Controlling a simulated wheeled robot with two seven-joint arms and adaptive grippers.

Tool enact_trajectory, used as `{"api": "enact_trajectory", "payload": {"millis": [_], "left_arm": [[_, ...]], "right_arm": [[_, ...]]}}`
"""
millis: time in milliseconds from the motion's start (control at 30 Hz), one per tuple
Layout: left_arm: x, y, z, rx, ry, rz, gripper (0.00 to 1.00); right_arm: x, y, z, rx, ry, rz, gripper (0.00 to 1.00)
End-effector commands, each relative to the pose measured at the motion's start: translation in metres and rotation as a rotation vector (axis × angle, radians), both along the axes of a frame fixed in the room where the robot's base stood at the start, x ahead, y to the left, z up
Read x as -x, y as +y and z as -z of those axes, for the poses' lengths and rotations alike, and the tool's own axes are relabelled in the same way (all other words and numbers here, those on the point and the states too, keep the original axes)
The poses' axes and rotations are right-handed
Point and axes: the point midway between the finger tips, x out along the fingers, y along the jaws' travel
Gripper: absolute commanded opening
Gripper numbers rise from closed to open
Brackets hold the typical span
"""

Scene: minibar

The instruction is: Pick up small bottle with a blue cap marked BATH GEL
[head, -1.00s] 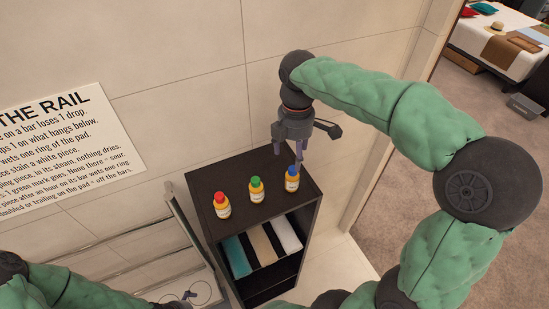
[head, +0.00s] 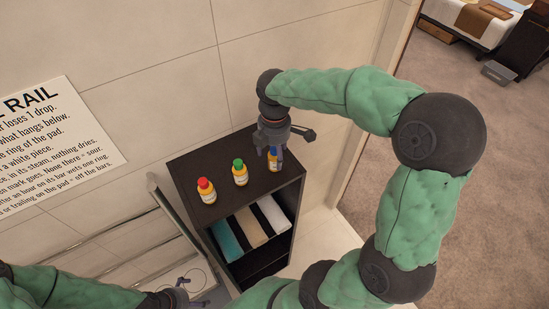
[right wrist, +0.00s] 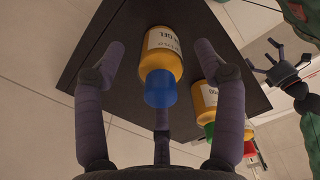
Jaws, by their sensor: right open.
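The small bottle with the blue cap (right wrist: 161,88) has a yellow body and a white label, on which "GEL" can be read in the right wrist view. It stands upright on the dark cabinet top (head: 262,183), and in the head view the bottle (head: 275,164) is partly hidden by my gripper. My right gripper (head: 267,153) is open and points down over it, with its fingers spread around the bottle and apart from it in the right wrist view (right wrist: 160,52). My left gripper (head: 184,284) is low at the left; its fingers look spread in the right wrist view (right wrist: 279,66).
A green-capped bottle (head: 240,174) and a red-capped bottle (head: 206,191) stand in a row to the left on the same top. Folded towels (head: 249,228) lie on the shelf below. A tiled wall (head: 170,80) stands behind; a metal rail (head: 178,223) is at the left.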

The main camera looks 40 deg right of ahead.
Motion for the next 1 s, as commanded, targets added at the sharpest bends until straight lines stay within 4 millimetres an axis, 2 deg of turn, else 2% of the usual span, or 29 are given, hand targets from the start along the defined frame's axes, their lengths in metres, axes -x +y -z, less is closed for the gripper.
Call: {"api": "enact_trajectory", "payload": {"millis": [100,333,367,567,1000], "left_arm": [[-0.0001,0.0,0.0002,0.0,0.0,0.0,1.0],[0.0,0.0,0.0002,0.0,0.0,0.0,1.0],[0.0,0.0,0.0002,0.0,0.0,0.0,1.0],[0.0,0.0,0.0002,0.0,0.0,0.0,1.0],[-0.0001,0.0001,-0.0001,0.0,0.0,0.0,1.0]], "right_arm": [[0.0006,-0.0002,0.0085,0.0,0.002,0.0,0.7],[0.0003,-0.0001,0.0095,0.0,0.0,0.0,0.7],[0.0003,-0.0001,0.0095,0.0,0.0,0.0,0.65],[0.0003,0.0,0.0094,0.0,0.001,0.0,0.08],[-0.0002,-0.0001,0.0039,0.0,-0.001,0.0,0.07]]}}
